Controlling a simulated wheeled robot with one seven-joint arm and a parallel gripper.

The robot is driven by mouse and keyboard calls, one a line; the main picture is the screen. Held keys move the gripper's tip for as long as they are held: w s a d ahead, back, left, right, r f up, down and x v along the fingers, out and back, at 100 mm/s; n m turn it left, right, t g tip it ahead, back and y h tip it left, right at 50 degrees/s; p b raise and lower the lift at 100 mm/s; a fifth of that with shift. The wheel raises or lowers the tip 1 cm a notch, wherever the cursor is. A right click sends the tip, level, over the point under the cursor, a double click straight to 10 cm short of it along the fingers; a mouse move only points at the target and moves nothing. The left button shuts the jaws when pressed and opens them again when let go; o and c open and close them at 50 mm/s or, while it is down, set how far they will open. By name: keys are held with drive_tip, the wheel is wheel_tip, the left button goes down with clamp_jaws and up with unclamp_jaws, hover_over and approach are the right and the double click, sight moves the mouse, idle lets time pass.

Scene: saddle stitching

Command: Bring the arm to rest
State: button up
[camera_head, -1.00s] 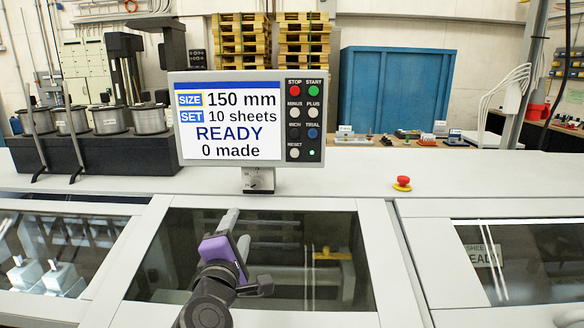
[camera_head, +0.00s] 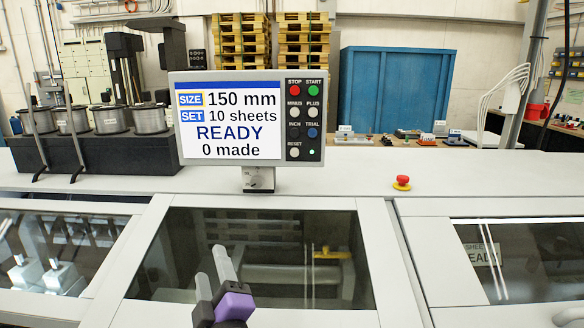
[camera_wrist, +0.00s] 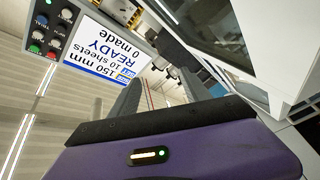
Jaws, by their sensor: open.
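My gripper (camera_head: 213,266) is at the bottom of the head view, left of centre, in front of the machine's middle window (camera_head: 290,265). Its two grey fingers stand apart and point up, with the purple body below them. Nothing is seen between them. In the wrist view my gripper (camera_wrist: 158,92) also shows its fingers apart and empty. Most of my arm is out of the head view, below its lower edge.
The control panel (camera_head: 228,121) stands above the window and reads READY, 150 mm, 10 sheets, 0 made. A red stop button (camera_head: 402,182) sits on the white top to its right. Wire spools (camera_head: 110,119) stand at the left. The white top right of the panel is mostly clear.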

drive_tip(key=s+d+f+m+h, duration=0.1)
drive_tip(key=s+d+f+m, duration=0.3)
drive_tip(key=s+d, duration=0.25)
drive_tip(key=s+d+f+m+t+h, duration=0.1)
drive_tip(key=s+d+f+m, duration=0.2)
drive_tip(key=s+d, duration=0.35)
drive_tip(key=s+d+f+m, duration=0.4)
drive_tip(key=s+d, duration=0.2)
drive_tip(key=s, duration=0.1)
drive_tip(key=s+d+f+m+g+h, duration=0.2)
drive_tip(key=s+d, duration=0.6)
drive_tip(key=s, duration=0.4)
drive_tip(key=s+d+f+m+g+h, duration=0.1)
drive_tip(key=s+d+f+m+h, duration=0.1)
drive_tip(key=s+d, duration=0.6)
drive_tip(key=s+m+h, duration=0.1)
drive_tip(key=s, duration=0.2)
drive_tip(key=shift+s+g+h, duration=0.4)
